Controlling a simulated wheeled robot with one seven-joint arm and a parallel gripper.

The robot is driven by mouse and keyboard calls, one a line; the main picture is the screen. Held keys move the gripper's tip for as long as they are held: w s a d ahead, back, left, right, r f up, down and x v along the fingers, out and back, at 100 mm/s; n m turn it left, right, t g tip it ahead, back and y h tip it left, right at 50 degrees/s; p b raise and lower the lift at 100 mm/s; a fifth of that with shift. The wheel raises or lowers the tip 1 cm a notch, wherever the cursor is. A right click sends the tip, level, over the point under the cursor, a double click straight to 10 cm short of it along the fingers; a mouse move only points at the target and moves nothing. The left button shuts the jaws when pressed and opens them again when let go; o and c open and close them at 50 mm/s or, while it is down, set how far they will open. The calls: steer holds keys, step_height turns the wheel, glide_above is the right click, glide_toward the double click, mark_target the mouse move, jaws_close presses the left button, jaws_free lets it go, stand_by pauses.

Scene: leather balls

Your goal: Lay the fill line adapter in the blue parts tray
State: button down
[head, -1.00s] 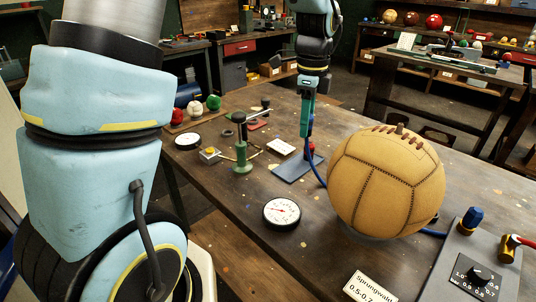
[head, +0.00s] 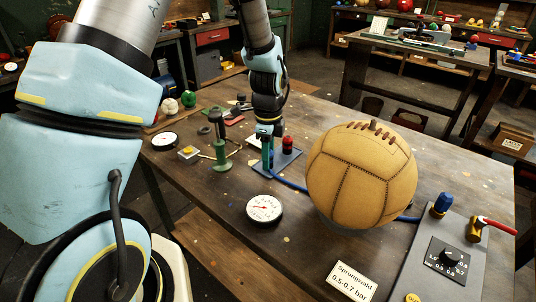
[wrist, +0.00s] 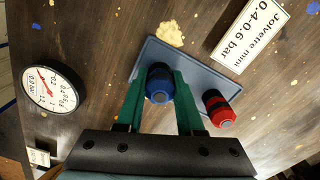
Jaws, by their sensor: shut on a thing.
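My gripper (head: 266,158) is low over the blue parts tray (head: 290,160), a flat blue-grey tray on the workbench. In the wrist view its green fingers (wrist: 159,74) are shut on a blue capped fitting (wrist: 159,86), which I take as the fill line adapter. The fitting is above or on the tray's left part; I cannot tell whether it touches. A red and black fitting (wrist: 219,108) is on the tray (wrist: 200,72) to the right, and it also shows in the head view (head: 288,145). The fitting's lower end is hidden.
A tan leather ball (head: 360,175) stands right of the tray, with a blue hose (head: 290,186) between. A pressure gauge (head: 264,208) lies in front. A green stand (head: 220,150) is to the left. A grey control panel (head: 455,245) is at the right.

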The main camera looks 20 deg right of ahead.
steer(key=shift+f, duration=0.2)
steer(key=c, duration=0.5)
jaws_free()
steer(key=shift+c, duration=0.2)
steer(key=shift+r, duration=0.1)
step_height(320, 180, up, 12)
steer(key=b, duration=0.3)
steer(key=shift+r, duration=0.1)
steer(key=shift+s, duration=0.1)
